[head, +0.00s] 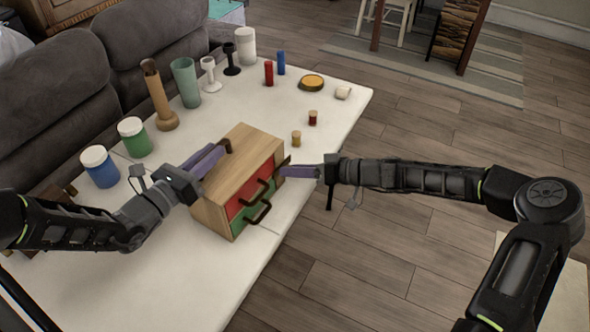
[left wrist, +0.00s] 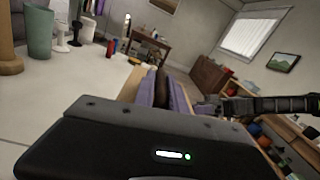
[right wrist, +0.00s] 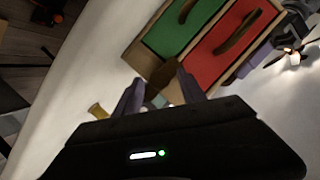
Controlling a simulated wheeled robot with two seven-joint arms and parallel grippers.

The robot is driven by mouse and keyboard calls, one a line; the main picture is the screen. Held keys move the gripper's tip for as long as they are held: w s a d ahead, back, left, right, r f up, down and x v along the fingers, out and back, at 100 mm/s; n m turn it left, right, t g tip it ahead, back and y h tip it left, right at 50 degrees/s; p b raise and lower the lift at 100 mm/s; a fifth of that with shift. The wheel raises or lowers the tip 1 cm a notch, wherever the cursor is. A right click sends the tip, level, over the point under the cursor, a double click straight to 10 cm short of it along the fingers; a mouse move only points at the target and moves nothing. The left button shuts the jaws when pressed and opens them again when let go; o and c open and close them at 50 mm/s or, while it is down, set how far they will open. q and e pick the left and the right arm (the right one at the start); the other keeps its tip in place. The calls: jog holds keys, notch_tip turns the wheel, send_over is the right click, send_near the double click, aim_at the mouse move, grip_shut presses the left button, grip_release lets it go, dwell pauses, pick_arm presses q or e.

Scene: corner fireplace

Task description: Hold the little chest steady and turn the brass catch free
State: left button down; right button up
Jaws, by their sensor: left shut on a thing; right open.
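The little chest (head: 222,187) is a wooden box on the white table, with a red drawer front (head: 236,204) and a green one (head: 240,222), each with a dark handle. My left gripper (head: 221,149) is shut on a dark brown grip on the chest's top; it also shows between the purple fingers in the left wrist view (left wrist: 161,86). The brass catch (right wrist: 164,73) is a brownish tab at the chest's edge beside the red front. My right gripper (right wrist: 158,80) is open, its fingertips on either side of the catch; whether they touch it I cannot tell.
Jars (head: 100,168), a wooden bottle shape (head: 159,100), a green cup (head: 186,82) and candle holders stand along the sofa side.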

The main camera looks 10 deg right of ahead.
jog(key=shift+a+f, duration=0.1)
jog(key=shift+a, duration=0.05)
jog(key=shift+c, duration=0.2)
grip_shut()
dwell(0.3)
